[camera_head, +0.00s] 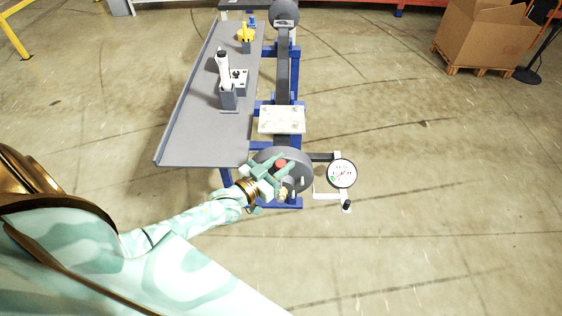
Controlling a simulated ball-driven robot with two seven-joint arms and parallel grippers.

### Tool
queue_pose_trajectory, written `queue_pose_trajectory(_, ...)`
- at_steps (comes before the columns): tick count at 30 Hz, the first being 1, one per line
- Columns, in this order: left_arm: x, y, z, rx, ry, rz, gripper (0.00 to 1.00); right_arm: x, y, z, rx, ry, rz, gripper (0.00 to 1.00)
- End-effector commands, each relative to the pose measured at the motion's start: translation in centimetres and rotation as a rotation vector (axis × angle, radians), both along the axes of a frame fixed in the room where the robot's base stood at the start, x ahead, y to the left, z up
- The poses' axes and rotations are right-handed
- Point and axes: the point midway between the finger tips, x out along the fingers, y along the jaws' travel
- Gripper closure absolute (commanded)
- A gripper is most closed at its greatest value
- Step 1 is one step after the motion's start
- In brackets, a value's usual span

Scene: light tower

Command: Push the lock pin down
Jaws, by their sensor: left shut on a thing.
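My left gripper (273,178) reaches in from the lower left to the grey round drum (298,158) at the near end of the blue-framed stand. It is shut on a small part with a red top (280,163), which shows between and just past its fingers. This red-topped part looks like the lock pin, but the fingers cover most of it. I cannot tell how deep it sits. A small pale yellow piece (283,194) shows just below the fingers. My right gripper is not in view.
A white round dial (342,173) and a black-knobbed handle (346,206) stick out right of the drum. A white plate (282,120) lies behind it. A grey bench (195,130) at left carries a white device (223,68) and a yellow one (245,32).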

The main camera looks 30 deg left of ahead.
Motion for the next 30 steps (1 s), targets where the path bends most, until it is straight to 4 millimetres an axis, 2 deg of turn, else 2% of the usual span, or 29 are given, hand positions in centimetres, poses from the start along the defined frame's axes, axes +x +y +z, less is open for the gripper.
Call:
queue_pose_trajectory(1,0.0,0.0,-0.8,-0.001,0.002,0.0,1.0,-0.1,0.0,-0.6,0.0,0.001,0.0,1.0)
queue_pose_trajectory(8,0.0,0.0,-0.5,0.0,0.002,-0.001,1.0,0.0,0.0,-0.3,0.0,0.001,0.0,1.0)
queue_pose_trajectory(9,0.0,0.0,-0.5,0.001,0.003,-0.001,0.63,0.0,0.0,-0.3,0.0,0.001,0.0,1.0)
queue_pose_trajectory(10,0.0,0.0,-0.5,0.001,0.003,-0.001,0.55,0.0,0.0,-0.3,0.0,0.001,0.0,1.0)
queue_pose_trajectory(11,0.0,0.0,-0.5,0.0,0.002,-0.001,0.51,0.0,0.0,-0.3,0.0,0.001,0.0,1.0)
queue_pose_trajectory(23,-0.1,0.0,-0.5,0.0,0.001,-0.001,0.51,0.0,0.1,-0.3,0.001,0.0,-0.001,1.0)
queue_pose_trajectory(26,-0.9,0.2,-0.5,0.001,0.003,-0.001,0.51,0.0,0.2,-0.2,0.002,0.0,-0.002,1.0)
queue_pose_trajectory(30,-3.6,0.8,-0.6,0.002,0.006,-0.001,0.51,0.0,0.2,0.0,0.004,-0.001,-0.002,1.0)
